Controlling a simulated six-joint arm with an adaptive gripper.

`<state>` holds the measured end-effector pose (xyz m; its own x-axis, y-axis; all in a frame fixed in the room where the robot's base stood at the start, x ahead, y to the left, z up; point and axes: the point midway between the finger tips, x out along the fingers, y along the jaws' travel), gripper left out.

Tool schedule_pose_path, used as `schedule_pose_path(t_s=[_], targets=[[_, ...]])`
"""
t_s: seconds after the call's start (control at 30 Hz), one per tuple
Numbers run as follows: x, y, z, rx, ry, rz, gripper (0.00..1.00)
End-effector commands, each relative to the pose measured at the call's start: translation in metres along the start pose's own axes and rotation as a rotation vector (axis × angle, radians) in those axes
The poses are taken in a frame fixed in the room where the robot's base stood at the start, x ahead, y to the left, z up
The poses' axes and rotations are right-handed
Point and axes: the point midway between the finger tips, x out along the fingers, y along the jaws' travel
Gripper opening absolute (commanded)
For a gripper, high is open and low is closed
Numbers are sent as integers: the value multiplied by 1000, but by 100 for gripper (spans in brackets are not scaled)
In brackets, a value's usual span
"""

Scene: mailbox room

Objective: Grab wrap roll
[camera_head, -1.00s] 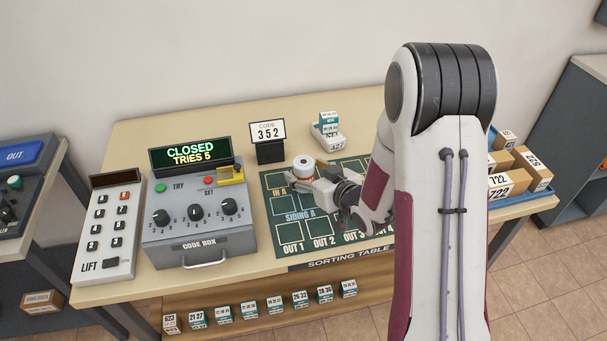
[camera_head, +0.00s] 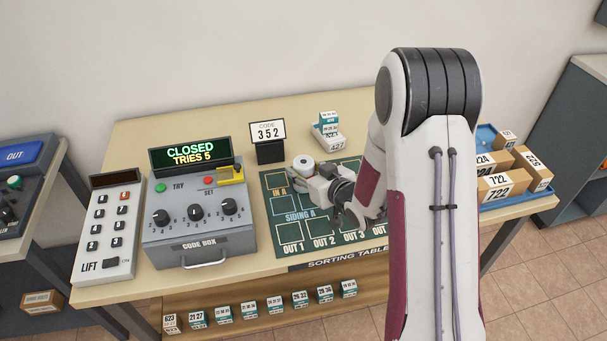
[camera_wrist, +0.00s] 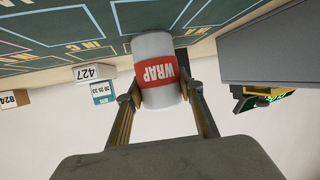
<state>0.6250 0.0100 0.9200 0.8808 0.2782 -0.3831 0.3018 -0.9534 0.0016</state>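The wrap roll (camera_wrist: 157,70) is a grey-white cylinder with a red band lettered WRAP. In the head view the roll (camera_head: 303,168) stands on the green mat, its top showing left of my gripper. My gripper (camera_head: 316,182) reaches in low from the right and partly hides the roll. In the wrist view my gripper (camera_wrist: 159,94) has its two fingers spread, one on each side of the roll, with the tips near the red band. Any gap between fingers and roll is too small to judge.
The code box (camera_head: 200,225) stands left of the mat, and the code 352 sign (camera_head: 269,142) behind it. Stacked boxes marked 427 (camera_head: 327,140) stand at the back. A blue tray (camera_head: 530,205) of cartons is at the right.

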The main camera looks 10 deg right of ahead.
Motion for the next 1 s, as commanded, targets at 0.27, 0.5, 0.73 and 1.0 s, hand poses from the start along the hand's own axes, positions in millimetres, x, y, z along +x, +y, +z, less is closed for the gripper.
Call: schedule_pose_path(t_s=[0.27,0.5,0.73,1.0], targets=[[0,0,0,0,0,0,22],[-2,0,-6,-1,2,0,22],[-8,0,-21,-1,3,1,22],[-20,0,-48,-2,3,1,22]])
